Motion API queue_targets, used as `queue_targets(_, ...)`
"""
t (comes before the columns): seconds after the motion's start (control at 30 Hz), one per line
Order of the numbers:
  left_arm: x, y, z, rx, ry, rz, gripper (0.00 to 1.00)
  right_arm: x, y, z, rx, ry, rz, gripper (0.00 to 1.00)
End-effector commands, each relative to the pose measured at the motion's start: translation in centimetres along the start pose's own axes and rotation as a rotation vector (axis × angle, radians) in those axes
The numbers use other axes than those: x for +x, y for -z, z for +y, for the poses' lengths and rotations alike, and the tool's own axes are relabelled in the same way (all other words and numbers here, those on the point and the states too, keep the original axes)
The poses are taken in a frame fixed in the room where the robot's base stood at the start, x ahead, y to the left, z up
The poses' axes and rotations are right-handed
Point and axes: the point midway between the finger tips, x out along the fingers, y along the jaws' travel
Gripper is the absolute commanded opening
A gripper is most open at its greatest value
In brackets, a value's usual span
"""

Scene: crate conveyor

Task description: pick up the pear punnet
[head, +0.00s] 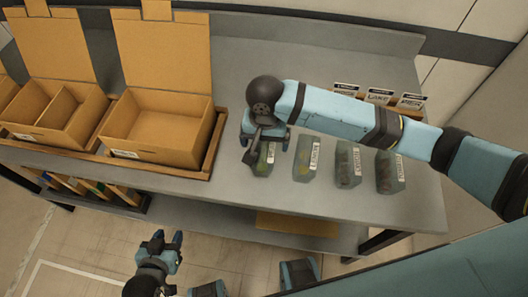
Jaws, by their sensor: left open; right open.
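Several clear punnets with white labels stand in a row near the table's front edge. The leftmost punnet (262,168) holds something green; its label is too small to read, so I cannot be sure it is the pear punnet. The second punnet (306,161) has yellowish contents. My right gripper (259,153) is open above the leftmost punnet and hides part of its top. I cannot tell whether its fingers touch it. My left gripper (172,246) is open and empty, low in front of the table over the floor.
Two more punnets, the third (347,167) and fourth (389,173), hold dark contents. Open cardboard boxes (155,128) stand in a wooden tray on the left. Small label cards (379,97) stand behind my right arm.

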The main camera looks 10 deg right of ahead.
Motion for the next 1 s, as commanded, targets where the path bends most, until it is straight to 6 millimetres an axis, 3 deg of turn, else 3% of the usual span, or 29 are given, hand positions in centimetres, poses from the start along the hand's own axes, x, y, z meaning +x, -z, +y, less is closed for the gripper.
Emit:
queue_targets(0.17,0.1,-0.2,0.0,0.000,0.001,-0.004,0.43,1.3,0.0,0.0,0.000,-0.002,0.000,0.94)
queue_targets(0.43,0.0,0.0,-0.1,-0.001,0.002,0.000,0.43,5.1,-0.1,-0.2,0.000,-0.002,0.001,0.94)
queue_targets(0.73,0.0,0.3,-0.1,-0.001,0.002,0.006,0.43,5.6,-0.1,-0.2,-0.001,0.001,0.001,0.94)
queue_targets(0.97,0.0,0.3,-0.1,-0.001,0.003,0.006,0.43,5.6,-0.1,-0.2,-0.001,0.001,0.001,0.41)
queue_targets(1.0,0.0,0.3,-0.1,-0.001,0.002,0.006,0.43,5.6,-0.1,-0.2,0.000,0.001,0.001,0.39)
